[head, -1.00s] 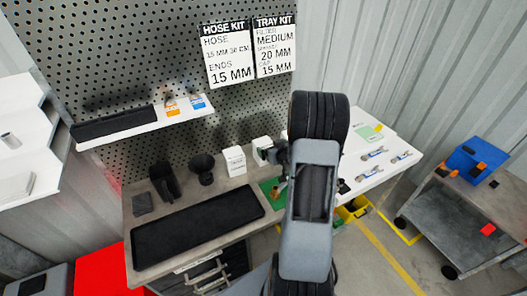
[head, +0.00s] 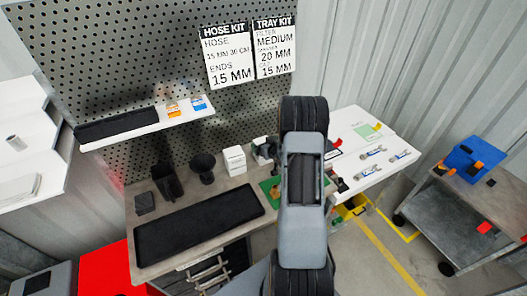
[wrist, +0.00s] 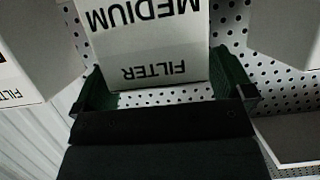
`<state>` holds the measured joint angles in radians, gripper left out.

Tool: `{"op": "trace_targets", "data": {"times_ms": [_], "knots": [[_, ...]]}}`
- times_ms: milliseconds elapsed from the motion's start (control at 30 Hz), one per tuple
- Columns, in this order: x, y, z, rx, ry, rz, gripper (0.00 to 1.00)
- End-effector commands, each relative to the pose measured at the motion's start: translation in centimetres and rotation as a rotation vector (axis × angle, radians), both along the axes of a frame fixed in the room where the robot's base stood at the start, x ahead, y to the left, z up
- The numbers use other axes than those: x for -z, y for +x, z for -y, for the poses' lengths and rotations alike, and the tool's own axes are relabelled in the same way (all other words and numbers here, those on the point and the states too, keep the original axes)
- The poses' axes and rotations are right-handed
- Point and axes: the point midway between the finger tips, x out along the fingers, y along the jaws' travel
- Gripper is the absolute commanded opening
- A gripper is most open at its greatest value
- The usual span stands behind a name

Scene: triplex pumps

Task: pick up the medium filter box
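The medium filter box (wrist: 150,45) is a white box in the wrist view. Its black words MEDIUM and FILTER appear upside down. My gripper (wrist: 165,88) has its two dark green fingers spread wide, one near each lower side of the box. The box's near edge lies between the fingers, with a strip of perforated panel showing between it and the gripper's palm. A firm grip on the box is not visible. In the head view my own arm hides the gripper, and I cannot make out the medium filter box there.
In the wrist view, a white box marked FILTER (wrist: 30,50) stands close on the left and another pale box (wrist: 285,30) on the right. The head view shows a workbench with a black tray (head: 200,228), a small white box (head: 234,160) and a pegboard (head: 120,60) behind.

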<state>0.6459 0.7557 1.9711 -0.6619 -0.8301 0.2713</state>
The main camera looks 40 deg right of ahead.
Motion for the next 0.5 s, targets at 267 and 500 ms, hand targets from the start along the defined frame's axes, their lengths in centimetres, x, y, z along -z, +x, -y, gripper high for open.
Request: {"op": "trace_targets", "data": {"times_ms": [267,500], "knots": [[-0.02,-0.03,0.02,0.0,0.0,0.0,0.72],[-0.03,-0.03,0.02,0.0,0.0,0.0,0.49]]}}
